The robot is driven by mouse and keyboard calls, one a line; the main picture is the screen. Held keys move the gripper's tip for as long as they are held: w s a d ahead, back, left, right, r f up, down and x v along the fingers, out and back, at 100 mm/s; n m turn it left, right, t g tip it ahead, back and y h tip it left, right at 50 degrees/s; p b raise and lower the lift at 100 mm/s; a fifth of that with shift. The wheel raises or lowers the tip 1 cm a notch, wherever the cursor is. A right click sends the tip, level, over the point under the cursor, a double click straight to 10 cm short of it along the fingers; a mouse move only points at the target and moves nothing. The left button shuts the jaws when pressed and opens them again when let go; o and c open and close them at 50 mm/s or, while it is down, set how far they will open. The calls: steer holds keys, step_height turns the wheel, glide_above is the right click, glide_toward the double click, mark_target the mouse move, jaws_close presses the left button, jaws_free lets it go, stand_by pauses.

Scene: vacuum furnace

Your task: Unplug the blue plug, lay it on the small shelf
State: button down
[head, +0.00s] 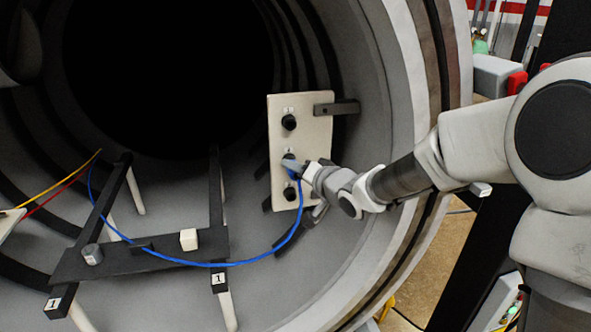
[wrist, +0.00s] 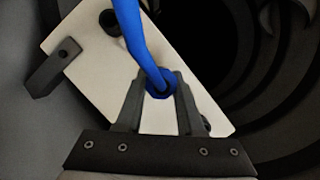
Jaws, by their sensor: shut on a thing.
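The blue plug (wrist: 160,84) is between the two fingers of my gripper (wrist: 157,90) in the wrist view, with its blue cable rising toward the camera. In the head view my gripper (head: 293,167) is at the middle of a white panel (head: 316,106), and the blue plug (head: 292,175) is mostly hidden by it. I cannot tell whether the plug is still seated in the panel. The small dark shelf (head: 180,257) stands low at the left, with a grey cylinder and a white cube on it.
The panel has a black round fitting (head: 289,122) at the top and another (head: 290,193) below my gripper. The blue cable (head: 240,262) loops down and passes along the shelf. The grey cylinder (head: 92,254) and white cube (head: 188,239) leave bare shelf between them. The chamber wall curves close on the right.

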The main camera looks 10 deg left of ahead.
mark_target(294, 178)
steer(key=shift+s, duration=0.1)
steer(key=shift+s+d+p, duration=0.1)
steer(key=shift+s+d, duration=0.25)
steer(key=shift+s, duration=0.35)
steer(key=shift+s+d+p, duration=0.15)
steer(key=shift+s+d, duration=0.2)
steer(key=shift+s, duration=0.3)
steer(key=shift+s+d+p, duration=0.1)
steer(key=shift+s+d, duration=0.25)
steer(key=shift+s, duration=0.35)
steer(key=shift+s, duration=0.1)
steer(key=shift+d, duration=0.1)
